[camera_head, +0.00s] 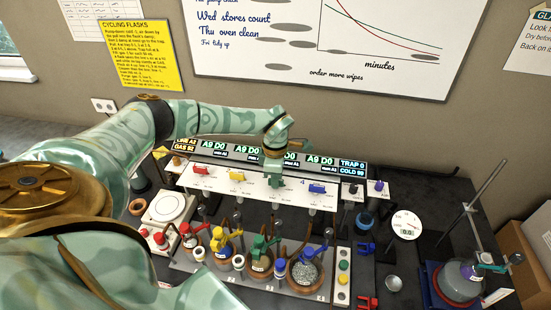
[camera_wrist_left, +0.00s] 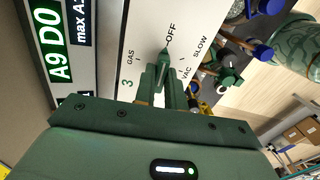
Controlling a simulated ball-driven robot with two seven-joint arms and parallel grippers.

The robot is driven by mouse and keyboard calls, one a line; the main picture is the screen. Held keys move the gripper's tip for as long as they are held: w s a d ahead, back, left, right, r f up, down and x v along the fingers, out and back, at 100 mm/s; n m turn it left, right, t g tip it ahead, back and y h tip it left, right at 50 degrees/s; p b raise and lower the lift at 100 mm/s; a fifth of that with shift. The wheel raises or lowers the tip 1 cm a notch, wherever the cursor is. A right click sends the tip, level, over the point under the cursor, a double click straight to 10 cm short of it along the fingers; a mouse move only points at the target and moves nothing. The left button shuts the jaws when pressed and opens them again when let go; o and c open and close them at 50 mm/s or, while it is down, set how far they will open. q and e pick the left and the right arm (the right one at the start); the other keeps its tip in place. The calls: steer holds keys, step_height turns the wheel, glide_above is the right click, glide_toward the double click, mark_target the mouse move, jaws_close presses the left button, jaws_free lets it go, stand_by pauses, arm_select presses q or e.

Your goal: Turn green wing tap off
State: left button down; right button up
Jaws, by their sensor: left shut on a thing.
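The green wing tap (camera_wrist_left: 165,56) is on the white panel by the mark 3, among the labels GAS, OFF, SLOW and VAC. In the left wrist view its pointed end lies just below the word OFF and points roughly at it. My left gripper (camera_wrist_left: 164,88) is shut on the tap, with its fingers on either side of the wing. In the head view my left gripper (camera_head: 275,177) reaches down to the panel and hides most of the tap.
A red tap (camera_head: 201,170) and a yellow tap (camera_head: 236,176) are left of the gripper; a blue tap (camera_head: 317,188) is to its right. Lit displays (camera_head: 320,161) stand behind the panel. Several flasks with coloured clamps, such as the green clamp (camera_head: 260,246), stand in front.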

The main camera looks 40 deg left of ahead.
arm_select(q)
steer(key=shift+w+r+m, duration=0.1)
steer(key=shift+m, duration=0.3)
steer(key=c, duration=1.5)
jaws_free()
steer(key=shift+o, duration=0.2)
step_height(320, 180, up, 16)
steer(key=b, duration=0.1)
steer(key=shift+r, duration=0.15)
